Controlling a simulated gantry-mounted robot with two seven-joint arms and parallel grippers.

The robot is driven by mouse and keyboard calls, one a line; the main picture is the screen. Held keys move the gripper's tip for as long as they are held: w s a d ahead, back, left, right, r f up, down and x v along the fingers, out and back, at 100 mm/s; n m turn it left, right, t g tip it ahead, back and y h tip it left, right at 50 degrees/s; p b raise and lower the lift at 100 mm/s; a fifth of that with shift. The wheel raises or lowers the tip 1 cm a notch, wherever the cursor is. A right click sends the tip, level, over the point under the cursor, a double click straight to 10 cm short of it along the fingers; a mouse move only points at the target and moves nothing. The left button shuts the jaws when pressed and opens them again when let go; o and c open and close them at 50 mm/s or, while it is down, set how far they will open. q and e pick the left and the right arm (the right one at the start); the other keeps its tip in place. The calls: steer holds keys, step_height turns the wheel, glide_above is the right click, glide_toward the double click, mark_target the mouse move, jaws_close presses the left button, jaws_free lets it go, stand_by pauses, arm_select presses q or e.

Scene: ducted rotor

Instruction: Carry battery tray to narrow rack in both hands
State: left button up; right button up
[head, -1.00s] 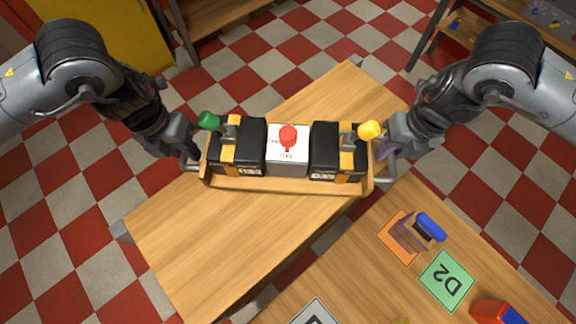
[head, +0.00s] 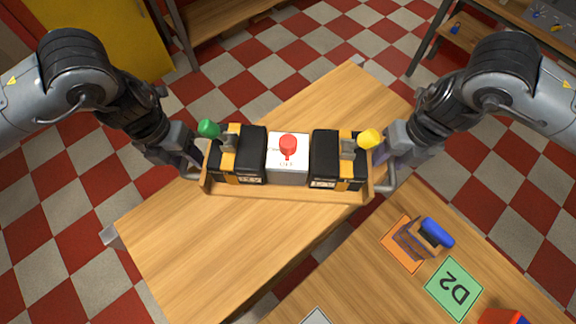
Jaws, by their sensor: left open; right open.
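The battery tray (head: 290,194) is a shallow wooden tray in the middle of the head view, over the wooden table. It holds two black batteries with yellow bands, a left one (head: 251,145) and a right one (head: 325,147), and a white box with a red knob (head: 288,148) between them. A grey handle shows at each end. My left gripper (head: 194,171) is open at the left handle. My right gripper (head: 384,176) is open at the right handle. The fingertips are small and partly hidden, so contact with the handles is unclear. I cannot make out which furniture is the narrow rack.
The wooden table (head: 190,255) under the tray has bare room in front. A second wooden surface (head: 370,275) at lower right carries a blue-topped object (head: 436,232), a green D2 card (head: 453,289) and a red-blue object (head: 503,316). A shelf (head: 462,38) stands at upper right.

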arm_select(q)
steer(key=shift+r, duration=0.15)
arm_select(e)
steer(key=shift+r, duration=0.1)
steer(key=shift+d+r, duration=0.1)
steer(key=shift+r, duration=0.35)
arm_select(q)
step_height(320, 180, up, 12)
steer(key=a, duration=0.2)
steer(key=shift+f, duration=0.25)
arm_select(e)
step_height(320, 180, up, 11)
steer(key=d, duration=0.2)
arm_select(q)
steer(key=shift+a, duration=0.1)
arm_select(e)
steer(key=shift+s+f, duration=0.1)
